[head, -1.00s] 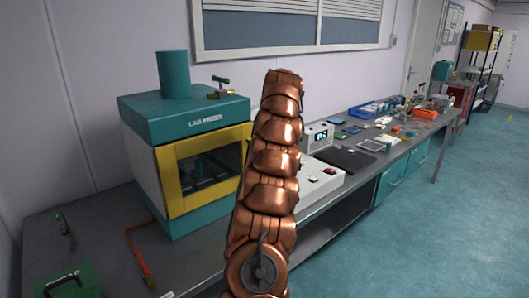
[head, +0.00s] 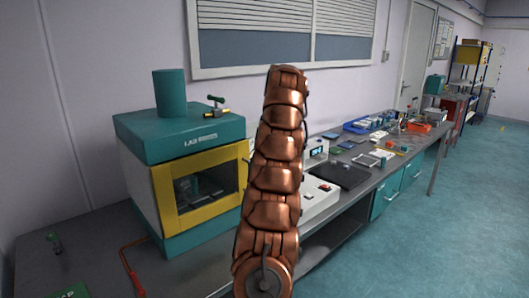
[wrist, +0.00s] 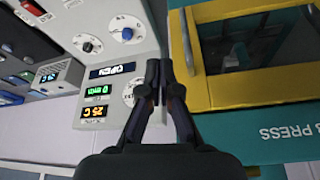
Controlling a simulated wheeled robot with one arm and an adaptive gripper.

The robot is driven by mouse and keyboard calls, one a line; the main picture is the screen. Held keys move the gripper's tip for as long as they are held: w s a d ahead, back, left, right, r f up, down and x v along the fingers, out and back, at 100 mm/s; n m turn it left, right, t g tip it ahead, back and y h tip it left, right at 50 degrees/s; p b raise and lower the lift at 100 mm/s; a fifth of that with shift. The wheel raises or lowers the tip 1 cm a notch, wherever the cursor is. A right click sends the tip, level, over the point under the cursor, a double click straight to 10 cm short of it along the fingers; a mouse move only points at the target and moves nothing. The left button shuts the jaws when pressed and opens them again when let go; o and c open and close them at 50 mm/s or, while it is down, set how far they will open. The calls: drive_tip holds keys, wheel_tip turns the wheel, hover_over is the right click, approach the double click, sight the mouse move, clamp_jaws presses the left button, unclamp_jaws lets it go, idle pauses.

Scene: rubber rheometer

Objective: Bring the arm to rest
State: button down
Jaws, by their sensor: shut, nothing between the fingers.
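My copper-coloured arm rises in the middle of the head view, in front of the bench and the lab press (head: 180,140). My gripper does not show in the head view. In the wrist view my gripper (wrist: 159,68) is shut and empty, its dark fingers together. It points between a white control panel (wrist: 110,60) with dials and lit displays and the yellow-framed press door (wrist: 190,75). The wrist picture is upside down. I cannot tell how far the fingertips are from the panel.
The grey bench (head: 95,240) runs along the wall to the back right. A white instrument (head: 318,195), a dark flat plate (head: 340,174) and a blue tray (head: 362,126) stand on it. The teal floor (head: 440,240) at right is clear.

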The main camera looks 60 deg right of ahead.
drive_tip(key=shift+s+r, duration=0.1)
drive_tip(key=shift+r, duration=0.1)
drive_tip(key=w+a+n+g+y, duration=0.15)
drive_tip(key=w+a, duration=0.25)
drive_tip(key=a, duration=1)
drive_tip(key=w+a+n+y, duration=0.2)
drive_tip(key=w+a, duration=0.1)
drive_tip(key=a, duration=1.2)
drive_tip(key=s+a+f+n+g, duration=0.15)
drive_tip(key=s+a, duration=0.25)
drive_tip(key=a, duration=0.4)
drive_tip(key=s+a+f, duration=0.3)
drive_tip(key=a, duration=0.5)
drive_tip(key=s+a+f+g, duration=0.1)
drive_tip(key=s+a+f, duration=0.2)
drive_tip(key=s, duration=0.5)
drive_tip(key=s+a+f+h, duration=0.1)
drive_tip(key=s+a+f, duration=0.3)
drive_tip(key=s, duration=0.4)
drive_tip(key=s+a+f+g, duration=0.1)
drive_tip(key=s+a+f, duration=0.3)
drive_tip(key=s+f, duration=0.2)
drive_tip(key=shift+s+n+g, duration=0.3)
drive_tip(key=shift+s, duration=0.95)
